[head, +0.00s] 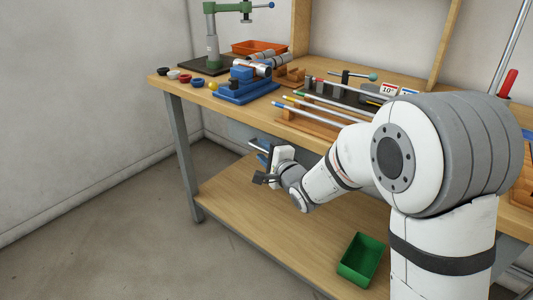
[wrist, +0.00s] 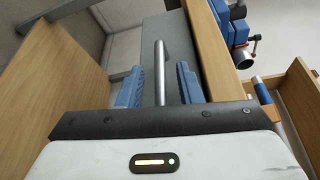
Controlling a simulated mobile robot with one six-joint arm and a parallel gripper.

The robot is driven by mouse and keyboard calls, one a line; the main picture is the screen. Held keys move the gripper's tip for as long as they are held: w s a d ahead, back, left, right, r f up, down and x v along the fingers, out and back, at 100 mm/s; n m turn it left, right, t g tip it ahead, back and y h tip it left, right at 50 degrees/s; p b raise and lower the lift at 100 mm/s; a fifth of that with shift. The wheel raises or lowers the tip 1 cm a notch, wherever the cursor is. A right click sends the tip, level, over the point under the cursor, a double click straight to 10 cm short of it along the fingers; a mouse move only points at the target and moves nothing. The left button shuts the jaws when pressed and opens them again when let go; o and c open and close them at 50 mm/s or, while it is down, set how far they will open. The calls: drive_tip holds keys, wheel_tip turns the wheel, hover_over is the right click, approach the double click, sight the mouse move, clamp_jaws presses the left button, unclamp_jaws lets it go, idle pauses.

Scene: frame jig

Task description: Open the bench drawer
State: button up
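In the wrist view the grey drawer front (wrist: 190,40) sits beneath the bench top's wooden edge (wrist: 218,50). A round metal bar handle (wrist: 160,72) stands off the front. My gripper (wrist: 160,88) has its two blue fingers apart, one on each side of the handle, with a visible gap on both sides. The drawer looks shut as far as I can see. In the head view my gripper (head: 262,163) is below the bench top (head: 230,110), at its front side. My arm and the bench edge hide most of the drawer there.
The lower shelf (head: 255,225) lies under my gripper, with a green bin (head: 362,259) on it. A bench leg (head: 184,155) stands to the left. The bench top holds a blue vise (head: 246,86), a green press (head: 211,40), rods on a wooden rack and an orange tray (head: 258,47).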

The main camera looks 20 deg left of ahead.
clamp_jaws()
idle(0.6)
